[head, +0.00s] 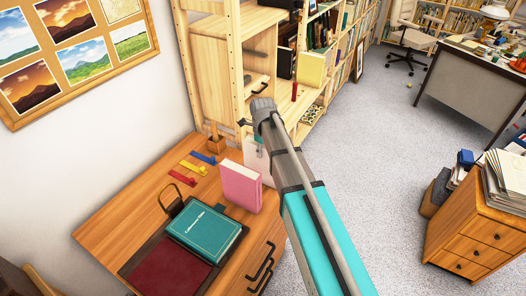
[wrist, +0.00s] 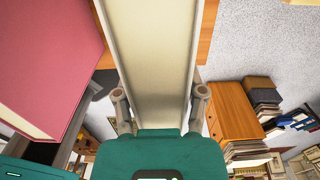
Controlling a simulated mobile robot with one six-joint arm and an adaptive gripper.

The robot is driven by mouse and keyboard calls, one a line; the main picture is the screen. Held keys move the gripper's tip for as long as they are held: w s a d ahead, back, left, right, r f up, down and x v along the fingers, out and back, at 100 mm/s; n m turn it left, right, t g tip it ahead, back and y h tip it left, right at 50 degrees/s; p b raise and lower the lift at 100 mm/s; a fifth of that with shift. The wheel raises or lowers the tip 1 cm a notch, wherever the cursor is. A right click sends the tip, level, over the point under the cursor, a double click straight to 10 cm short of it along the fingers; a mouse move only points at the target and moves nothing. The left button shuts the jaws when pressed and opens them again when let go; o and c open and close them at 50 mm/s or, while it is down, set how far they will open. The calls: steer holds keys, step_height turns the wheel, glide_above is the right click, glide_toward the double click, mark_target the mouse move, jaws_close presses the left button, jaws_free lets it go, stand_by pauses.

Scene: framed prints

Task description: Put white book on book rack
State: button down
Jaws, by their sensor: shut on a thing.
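The white book (wrist: 156,60) is between the two fingers of my gripper (wrist: 158,98) in the wrist view, its pale cream face toward the camera. My gripper is shut on it. In the head view the white book (head: 257,172) shows only in part behind my arm, to the right of a pink book (head: 240,188). The pink book also fills the left of the wrist view (wrist: 45,55). A dark holder with an arched metal end (head: 176,194) is on the desk, with a teal book (head: 200,232) and a dark red book (head: 165,266); I cannot tell if it is the book rack.
The wooden desk (head: 118,222) has several coloured small items (head: 192,170) and a wooden cup (head: 216,143) near the wall. A tall wooden shelf (head: 208,75) stands behind. A drawer cabinet (head: 478,238) with papers is at right. Carpet between is clear.

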steer(key=c, duration=0.6)
jaws_free()
steer(key=shift+f, duration=0.15)
steer(key=o, duration=0.4)
steer(key=shift+o, duration=0.2)
steer(key=shift+r, duration=0.25)
step_height(320, 180, up, 12)
steer(key=p, duration=1.2)
steer(key=shift+s+d, duration=0.1)
